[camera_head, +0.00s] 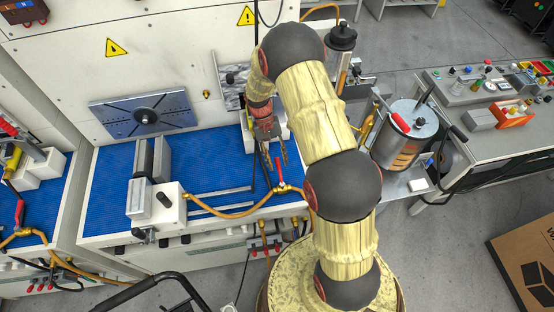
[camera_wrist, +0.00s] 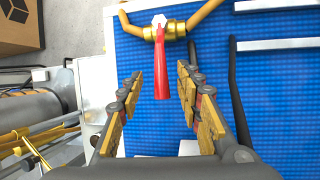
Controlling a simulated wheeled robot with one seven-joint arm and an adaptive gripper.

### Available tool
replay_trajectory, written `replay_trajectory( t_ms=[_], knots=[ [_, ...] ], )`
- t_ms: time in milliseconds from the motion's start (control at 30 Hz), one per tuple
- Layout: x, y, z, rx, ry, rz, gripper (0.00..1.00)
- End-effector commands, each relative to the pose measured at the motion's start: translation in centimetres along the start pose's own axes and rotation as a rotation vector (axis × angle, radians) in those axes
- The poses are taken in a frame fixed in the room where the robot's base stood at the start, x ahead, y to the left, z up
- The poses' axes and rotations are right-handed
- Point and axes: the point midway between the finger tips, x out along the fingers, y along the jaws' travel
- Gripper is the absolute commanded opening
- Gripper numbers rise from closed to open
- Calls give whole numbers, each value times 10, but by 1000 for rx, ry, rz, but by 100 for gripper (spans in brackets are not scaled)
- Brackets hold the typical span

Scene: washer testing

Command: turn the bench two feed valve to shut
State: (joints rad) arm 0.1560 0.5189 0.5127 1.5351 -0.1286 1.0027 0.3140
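A feed valve with a brass body (camera_head: 284,189) and a red lever handle (camera_head: 278,172) sits on the pipe at the front right of the blue-topped bench (camera_head: 215,165). The wrist view shows its red lever (camera_wrist: 161,76) pointing from the brass body (camera_wrist: 168,31) back towards my gripper. My gripper (camera_head: 277,166) is open and points down near the lever. In the wrist view the lever lies in the gap between my two fingers (camera_wrist: 161,78), with space on both sides. I cannot tell how deep it sits between them. No bench number is readable.
A vice-like fixture (camera_head: 152,172) stands on the bench, left of the valve. A metal canister (camera_head: 405,135) stands to the right. Another red-handled valve (camera_head: 19,213) is on the far-left bench. A cardboard box (camera_head: 530,255) lies on the floor at right.

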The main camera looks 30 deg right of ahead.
Motion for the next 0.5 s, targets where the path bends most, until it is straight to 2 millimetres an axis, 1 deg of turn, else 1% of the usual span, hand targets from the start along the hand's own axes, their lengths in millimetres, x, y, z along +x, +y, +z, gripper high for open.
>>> replay_trajectory(
  t_ms=[167,267,367,500],
  knots=[
    [-2,0,0,0,1,0,35],
    [-11,0,-1,0,2,0,35],
    [-26,0,-1,-1,3,0,35],
    [-55,-1,-1,-1,4,-1,35]
  ],
)
